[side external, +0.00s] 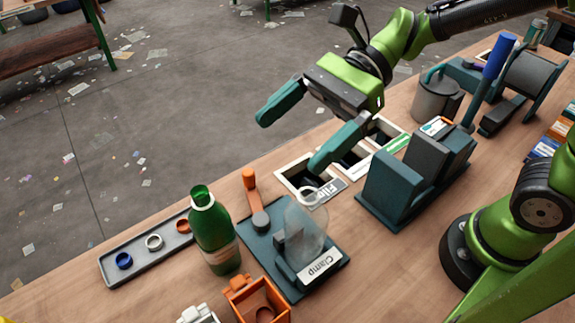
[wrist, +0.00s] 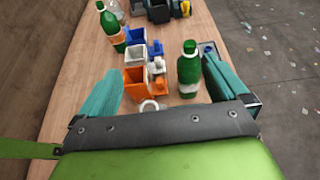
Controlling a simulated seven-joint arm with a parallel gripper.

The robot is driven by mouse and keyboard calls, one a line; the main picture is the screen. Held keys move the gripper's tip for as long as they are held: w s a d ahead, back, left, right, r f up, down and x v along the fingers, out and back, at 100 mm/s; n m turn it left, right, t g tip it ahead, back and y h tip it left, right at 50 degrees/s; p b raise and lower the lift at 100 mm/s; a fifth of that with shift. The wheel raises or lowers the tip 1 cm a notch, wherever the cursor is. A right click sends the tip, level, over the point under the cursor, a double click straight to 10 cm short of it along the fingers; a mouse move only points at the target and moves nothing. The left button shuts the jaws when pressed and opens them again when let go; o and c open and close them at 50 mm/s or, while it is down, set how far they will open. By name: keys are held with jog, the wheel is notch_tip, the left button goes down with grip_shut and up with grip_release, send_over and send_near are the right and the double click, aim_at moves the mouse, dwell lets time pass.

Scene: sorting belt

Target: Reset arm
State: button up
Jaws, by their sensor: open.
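My gripper (side external: 290,141) is open and empty, with its two teal fingers spread wide. In the side view it hangs above the far edge of the workbench (side external: 345,222), over the square openings beside the "File" label (side external: 330,189). One finger reaches out past the bench edge over the floor, and the other is above the openings. In the wrist view the open gripper (wrist: 160,78) frames the bench, with nothing between the fingers.
A green bottle (side external: 213,238) stands beside a clamp fixture (side external: 272,262) holding something clear. A grey tray (side external: 135,268) carries coloured rings. An orange bin (side external: 258,298) is in front. A teal machine (side external: 415,175) and a grey canister (side external: 436,98) stand to the right.

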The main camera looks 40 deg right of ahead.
jog(key=s+d+f+n+t+h, duration=0.2)
jog(key=d+f+n+h, duration=0.35)
jog(key=d+n, duration=0.45)
jog(key=d+r+n+t+h, duration=0.3)
jog(key=d+t+h, duration=0.2)
jog(key=d, duration=0.8)
jog(key=shift+s+r+n+h, duration=0.25)
jog(key=shift+s+n+h, duration=0.05)
jog(key=shift+n+h, duration=0.15)
